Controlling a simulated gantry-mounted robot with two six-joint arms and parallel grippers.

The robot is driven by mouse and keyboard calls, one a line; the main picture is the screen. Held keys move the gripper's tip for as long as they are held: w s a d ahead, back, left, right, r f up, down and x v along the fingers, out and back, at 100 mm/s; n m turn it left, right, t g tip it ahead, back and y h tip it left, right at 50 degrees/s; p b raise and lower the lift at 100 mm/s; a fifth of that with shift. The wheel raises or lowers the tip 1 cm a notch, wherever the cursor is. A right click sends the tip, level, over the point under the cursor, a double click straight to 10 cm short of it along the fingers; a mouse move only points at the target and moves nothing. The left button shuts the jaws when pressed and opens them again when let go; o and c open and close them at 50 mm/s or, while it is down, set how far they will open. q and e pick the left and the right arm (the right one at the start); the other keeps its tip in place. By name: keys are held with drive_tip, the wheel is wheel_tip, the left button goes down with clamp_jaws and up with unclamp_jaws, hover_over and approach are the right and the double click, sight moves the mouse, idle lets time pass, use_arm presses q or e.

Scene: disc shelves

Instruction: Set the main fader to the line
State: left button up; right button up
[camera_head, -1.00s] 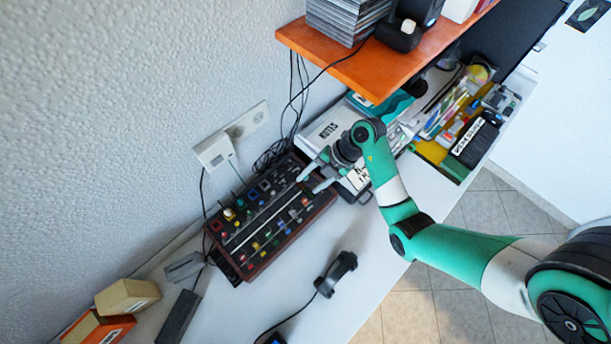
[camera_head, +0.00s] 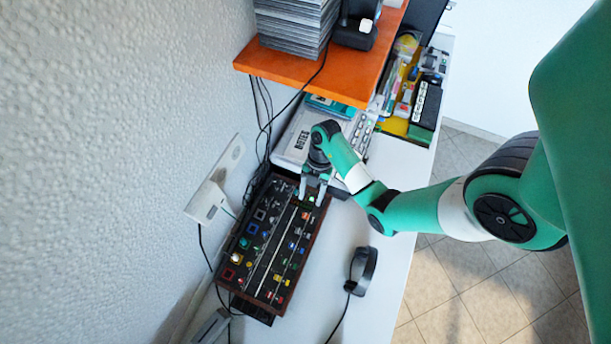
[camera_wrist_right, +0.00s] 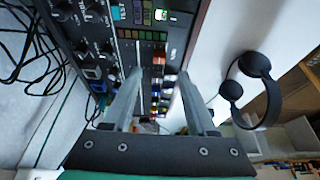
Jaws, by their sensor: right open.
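The mixer panel (camera_head: 240,285), dark with a brown wooden edge and coloured knobs and buttons, lies on the white desk against the wall. Long pale slots run along it; I cannot tell which part is the main fader or see its line clearly. My right gripper (camera_head: 315,203) is open above the panel's far end, pointing down. In the right wrist view its two fingers (camera_wrist_right: 160,76) are apart, with the panel (camera_wrist_right: 95,15) behind them and nothing clearly between them. I cannot tell whether the fingertips touch the panel. My left gripper is not in view.
An orange shelf (camera_head: 300,75) with stacked discs (camera_head: 292,28) overhangs the far side.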

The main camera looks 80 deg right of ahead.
sight(306, 214)
drive_tip(key=b+x, duration=0.2)
drive_tip(key=x, duration=0.5)
drive_tip(key=shift+a+f, duration=0.1)
drive_tip(key=shift+f, duration=0.15)
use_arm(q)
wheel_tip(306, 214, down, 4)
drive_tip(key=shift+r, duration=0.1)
use_arm(e)
clamp_jaws()
idle(0.7)
